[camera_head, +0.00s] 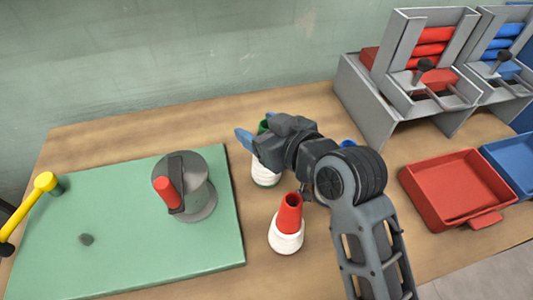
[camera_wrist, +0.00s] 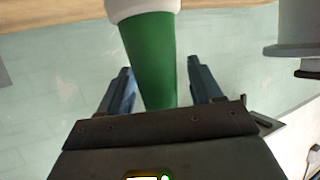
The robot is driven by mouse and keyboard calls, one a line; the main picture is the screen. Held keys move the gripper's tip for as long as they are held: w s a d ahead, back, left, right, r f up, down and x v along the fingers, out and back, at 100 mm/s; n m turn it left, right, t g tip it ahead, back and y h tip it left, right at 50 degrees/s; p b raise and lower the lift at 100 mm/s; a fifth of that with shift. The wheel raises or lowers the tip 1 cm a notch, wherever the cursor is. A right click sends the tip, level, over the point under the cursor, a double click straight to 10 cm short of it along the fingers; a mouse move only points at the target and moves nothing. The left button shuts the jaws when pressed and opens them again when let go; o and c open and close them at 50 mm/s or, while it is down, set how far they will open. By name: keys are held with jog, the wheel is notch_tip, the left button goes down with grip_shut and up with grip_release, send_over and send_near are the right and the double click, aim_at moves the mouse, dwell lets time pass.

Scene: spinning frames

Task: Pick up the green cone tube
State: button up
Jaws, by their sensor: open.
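The green cone tube (camera_head: 263,126) stands upright with white yarn (camera_head: 265,174) around its lower part, left of the arm's end in the head view. My gripper (camera_head: 253,136) is at its top and hides part of it. In the wrist view the green tube (camera_wrist: 151,55) lies between the two spread fingers of my gripper (camera_wrist: 162,88). There is a visible gap to the right finger, and the left finger is close beside it. Whether either finger touches is unclear.
A red cone tube with white yarn (camera_head: 287,229) stands in front. A blue piece (camera_head: 346,145) shows behind my arm. A green mat (camera_head: 130,255) bears a grey drum (camera_head: 201,200) with a red handle. A red tray (camera_head: 440,206), blue tray (camera_head: 515,160) and spinning frames (camera_head: 388,100) are right.

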jog(key=shift+c, duration=0.5)
grip_shut()
jog(key=shift+r, duration=0.15)
